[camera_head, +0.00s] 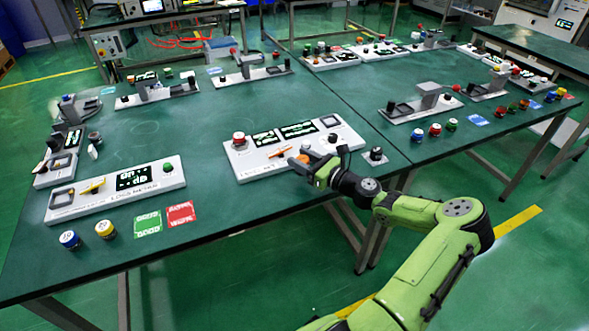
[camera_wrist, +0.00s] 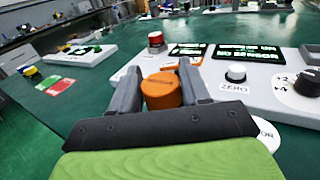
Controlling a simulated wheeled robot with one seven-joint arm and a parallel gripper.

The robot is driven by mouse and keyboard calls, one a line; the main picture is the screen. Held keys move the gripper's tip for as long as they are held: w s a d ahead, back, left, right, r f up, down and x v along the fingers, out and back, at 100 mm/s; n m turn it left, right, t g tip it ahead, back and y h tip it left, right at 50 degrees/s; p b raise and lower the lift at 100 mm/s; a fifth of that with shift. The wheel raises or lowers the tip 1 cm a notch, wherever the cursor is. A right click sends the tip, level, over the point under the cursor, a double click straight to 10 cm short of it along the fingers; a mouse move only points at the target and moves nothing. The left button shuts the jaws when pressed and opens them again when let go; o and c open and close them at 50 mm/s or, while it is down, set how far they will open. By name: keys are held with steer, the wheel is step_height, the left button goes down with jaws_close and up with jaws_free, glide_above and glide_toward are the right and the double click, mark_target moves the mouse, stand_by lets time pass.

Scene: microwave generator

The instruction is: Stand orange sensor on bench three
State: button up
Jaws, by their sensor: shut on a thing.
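The orange sensor (camera_wrist: 161,90) is a short orange cylinder seen close up in the wrist view. My gripper (camera_wrist: 160,82) is shut on it, with one grey finger on each side. In the head view a little of the orange sensor (camera_head: 304,158) shows at my gripper (camera_head: 299,163), by the front edge of a white instrument panel (camera_head: 257,170). The sensor's underside is hidden, so I cannot tell whether it touches anything. No bench number is readable, so I cannot tell which is bench three.
The panel carries a red button (camera_head: 239,138), displays, a dial and an orange piece (camera_head: 280,152). At left, another panel (camera_head: 172,186) stands behind blue (camera_head: 69,239) and yellow (camera_head: 105,229) cylinders and green (camera_head: 148,223) and red (camera_head: 181,213) cards. Green tabletop between the panels is clear.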

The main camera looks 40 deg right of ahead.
step_height(320, 180, down, 4)
steer(key=shift+f+b, duration=0.1)
steer(key=shift+b, duration=0.65)
steer(key=shift+r, duration=0.2)
steer(key=o, duration=1.1)
steer(key=shift+f, duration=0.15)
